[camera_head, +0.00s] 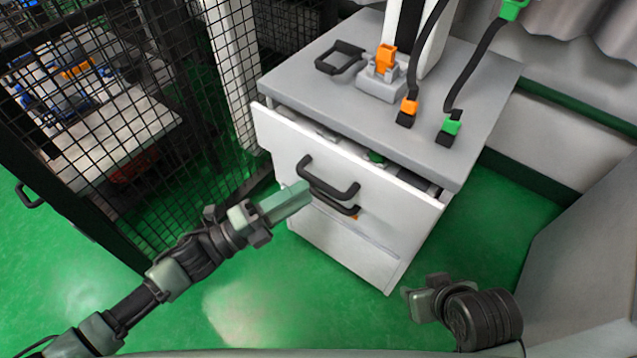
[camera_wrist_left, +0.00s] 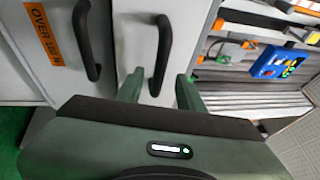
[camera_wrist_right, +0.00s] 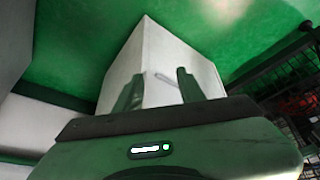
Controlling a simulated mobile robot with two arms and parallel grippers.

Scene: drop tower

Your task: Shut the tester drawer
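The tester drawer (camera_head: 345,165) is the top white drawer of the grey-topped cabinet (camera_head: 310,75). It stands partly out, with a gap behind its front and contents showing inside. Its dark bar handle (camera_head: 330,185) also shows in the left wrist view (camera_wrist_left: 161,55). My left gripper (camera_head: 300,193) is at the left end of this handle; in its wrist view the fingers are apart with the handle between their lines, and I cannot tell whether they touch it. My right gripper (camera_head: 420,300) is low at the right, clear of the cabinet; its wrist view shows open, empty fingers (camera_wrist_right: 160,90).
A lower drawer with a similar handle (camera_head: 335,205) sits below. The cabinet top carries an orange-and-grey fixture (camera_head: 382,80) and cables with orange and green plugs (camera_head: 452,125). A black mesh fence (camera_head: 130,150) stands at left. Green floor (camera_head: 240,310) is free in front.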

